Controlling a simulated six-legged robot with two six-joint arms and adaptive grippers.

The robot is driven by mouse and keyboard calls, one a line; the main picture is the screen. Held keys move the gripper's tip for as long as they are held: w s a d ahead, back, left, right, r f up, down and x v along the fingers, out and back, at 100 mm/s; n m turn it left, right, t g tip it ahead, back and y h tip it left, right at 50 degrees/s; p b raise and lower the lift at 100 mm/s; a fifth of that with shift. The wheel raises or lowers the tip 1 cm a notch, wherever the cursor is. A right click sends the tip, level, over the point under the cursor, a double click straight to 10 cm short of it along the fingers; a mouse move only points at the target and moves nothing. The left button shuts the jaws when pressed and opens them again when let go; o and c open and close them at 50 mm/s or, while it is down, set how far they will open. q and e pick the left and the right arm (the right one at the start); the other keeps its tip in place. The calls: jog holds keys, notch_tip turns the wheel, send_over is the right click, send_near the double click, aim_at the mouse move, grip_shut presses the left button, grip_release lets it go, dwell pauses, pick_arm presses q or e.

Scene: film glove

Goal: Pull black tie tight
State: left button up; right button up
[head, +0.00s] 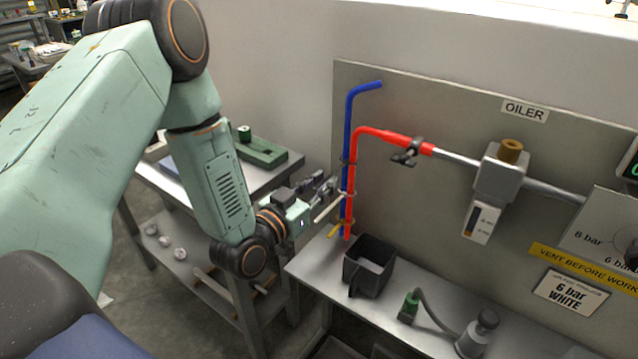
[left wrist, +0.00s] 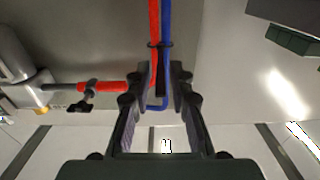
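A blue tube (head: 348,120) and a red tube (head: 350,190) run side by side down the panel. A black tie (left wrist: 158,45) loops around both tubes in the left wrist view; it also shows in the head view (head: 349,162). A dark strip that looks like its tail (left wrist: 160,82) points toward the wrist camera, between the fingers. My left gripper (left wrist: 160,72) is open, its fingertips on either side of this strip, with gaps visible. In the head view my left gripper (head: 326,188) is just left of the tubes. My right gripper is not in view.
A pale tie (head: 328,210) and a yellow tie (head: 335,230) are lower on the tubes. A black bin (head: 368,268) stands on the shelf below. A valve handle (head: 407,156) juts from the red line. A side table (head: 280,176) stands behind my arm.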

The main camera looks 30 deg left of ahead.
pick_arm(q)
jog(key=shift+o, duration=0.6)
jog(key=shift+w, duration=0.15)
jog(key=s+a, duration=0.1)
jog(key=s, duration=1.1)
jog(key=shift+a, duration=0.35)
